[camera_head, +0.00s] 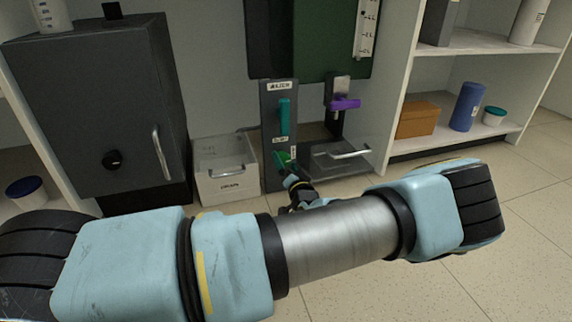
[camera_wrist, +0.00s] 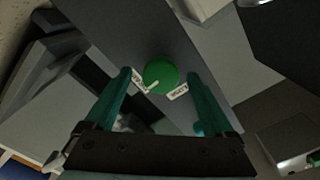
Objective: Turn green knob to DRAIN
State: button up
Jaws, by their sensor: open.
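In the head view the green knob (camera_head: 284,159) shows low on the grey panel (camera_head: 270,120). My gripper (camera_wrist: 160,88) is open, with its teal fingers on either side of the knob; I cannot tell whether they touch it. In the head view my gripper (camera_head: 292,178) is at the knob and partly hidden by my arm.
A teal lever (camera_head: 284,117) is above the knob, and a purple handle (camera_head: 345,104) is to its right. A white crate (camera_head: 226,186) stands to the left, beside a dark cabinet (camera_head: 95,100). A clear drawer with a handle (camera_head: 340,158) is to the right.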

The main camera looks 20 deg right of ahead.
jog(key=s+a+p, duration=0.1)
jog(key=s, duration=0.7)
dwell(0.5)
jog(key=shift+w, duration=0.1)
jog(key=w+a+r+n+g+y+p, duration=0.2)
jog(key=w+a+r+n+g+p, duration=0.1)
jog(key=a+r+g+p, duration=0.3)
jog(key=w+a+r+n+g+y+p, duration=0.1)
jog(key=w+a+r+n+g+p, duration=0.1)
jog(key=a+r+n+g+p, duration=0.45)
jog(key=s+a+r+g+p, duration=0.1)
jog(key=s+a+r+p, duration=0.25)
jog(key=a+r, duration=0.5)
jog(key=s+a+r+g+h+p, duration=0.1)
jog(key=s+a+r+p, duration=0.25)
jog(key=a+r, duration=0.5)
jog(key=s+a+r+g+p, duration=0.2)
jog(key=s+a+r+p, duration=0.15)
jog(key=a+r, duration=0.45)
notch_tip(320, 180, up, 40)
jog(key=d+p, duration=0.1)
jog(key=p, duration=3.6)
jog(key=shift+s+d+r+m, duration=0.15)
jog(key=shift+s+m, duration=0.1)
jog(key=shift+m, duration=0.1)
